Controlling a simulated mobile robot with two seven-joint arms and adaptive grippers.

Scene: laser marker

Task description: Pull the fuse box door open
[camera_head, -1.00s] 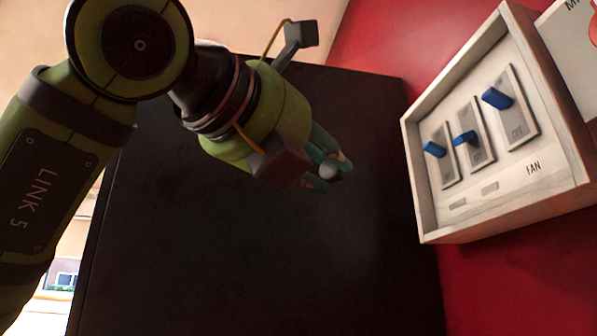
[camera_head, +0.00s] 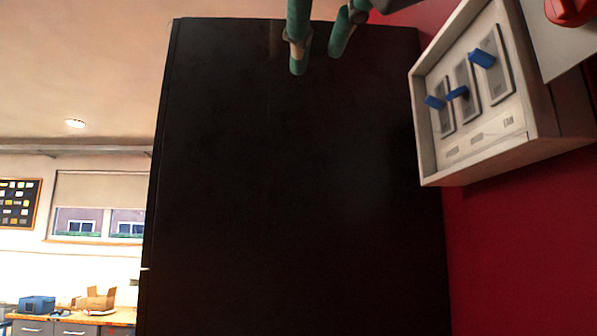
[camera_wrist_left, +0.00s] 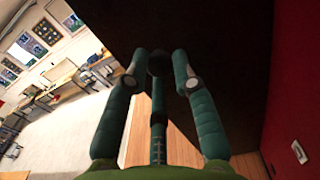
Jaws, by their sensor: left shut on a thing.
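A large dark panel (camera_head: 300,200) fills the middle of the head view, beside the red wall; I cannot tell for sure whether it is the fuse box door. It also shows in the left wrist view (camera_wrist_left: 222,45). My left gripper (camera_head: 322,55) reaches in at the top edge of the head view, in front of the panel. My right gripper is not in view.
A white switch box (camera_head: 500,150) with blue levers is on the red wall (camera_head: 520,230) at the right. A red knob (camera_head: 572,10) is at the top right. A workbench (camera_head: 120,318) with boxes stands far left. Floor (camera_wrist_left: 75,125) shows open at the left in the wrist view.

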